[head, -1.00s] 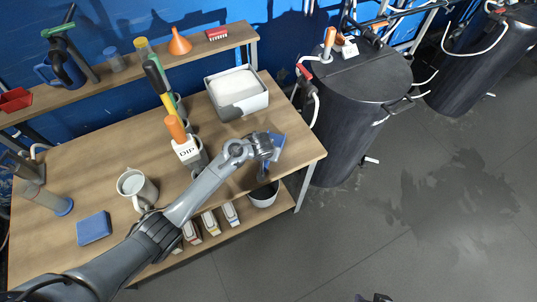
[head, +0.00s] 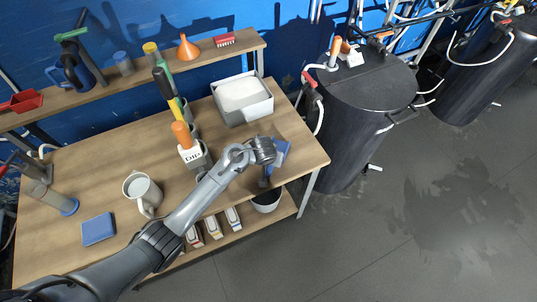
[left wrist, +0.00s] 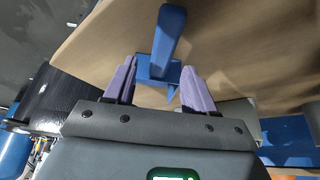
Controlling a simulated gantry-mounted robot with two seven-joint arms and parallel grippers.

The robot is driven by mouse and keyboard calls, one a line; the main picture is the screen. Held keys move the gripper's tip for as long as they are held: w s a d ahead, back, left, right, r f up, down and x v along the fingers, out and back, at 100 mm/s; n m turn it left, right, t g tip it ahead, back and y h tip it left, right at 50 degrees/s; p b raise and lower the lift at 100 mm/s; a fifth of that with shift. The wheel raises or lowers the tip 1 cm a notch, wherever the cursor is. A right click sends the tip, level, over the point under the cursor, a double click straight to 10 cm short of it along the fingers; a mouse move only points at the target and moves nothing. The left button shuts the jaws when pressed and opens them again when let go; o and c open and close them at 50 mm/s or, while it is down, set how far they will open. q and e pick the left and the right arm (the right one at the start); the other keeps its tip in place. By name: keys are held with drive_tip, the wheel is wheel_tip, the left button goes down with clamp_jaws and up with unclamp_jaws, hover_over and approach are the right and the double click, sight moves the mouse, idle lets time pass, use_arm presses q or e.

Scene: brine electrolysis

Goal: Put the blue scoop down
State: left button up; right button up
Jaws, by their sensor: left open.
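The blue scoop (head: 282,151) is at the right end of the wooden table, near its front right corner, and appears to rest on the tabletop. My left gripper (head: 267,167) is just left of it in the head view and partly covers it. In the left wrist view the gripper (left wrist: 158,80) is open, with its two purple fingers apart. The scoop's blue handle and body (left wrist: 169,35) show beyond and between the fingertips. The fingers do not close on it. My right gripper is not in view.
A white tub of white powder (head: 242,98) stands behind the scoop. The DIP holder (head: 192,155), a grey-white mug (head: 141,188) and a blue pad (head: 98,229) are to the left. A white bin (head: 267,199) sits on the lower shelf. A black tank (head: 345,135) stands right of the table.

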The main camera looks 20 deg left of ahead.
use_arm(q)
drive_tip(key=p+v, duration=0.2)
drive_tip(key=v, duration=0.6)
drive_tip(key=s+r+m, duration=0.1)
drive_tip(key=s, duration=1.3)
drive_tip(key=s+a+m+g, duration=0.1)
drive_tip(key=s+m, duration=0.1)
drive_tip(key=s, duration=1.3)
drive_tip(key=shift+s+a+r+h, duration=0.15)
drive_tip(key=shift+a+r+h, duration=0.15)
drive_tip(key=shift+a+r, duration=0.1)
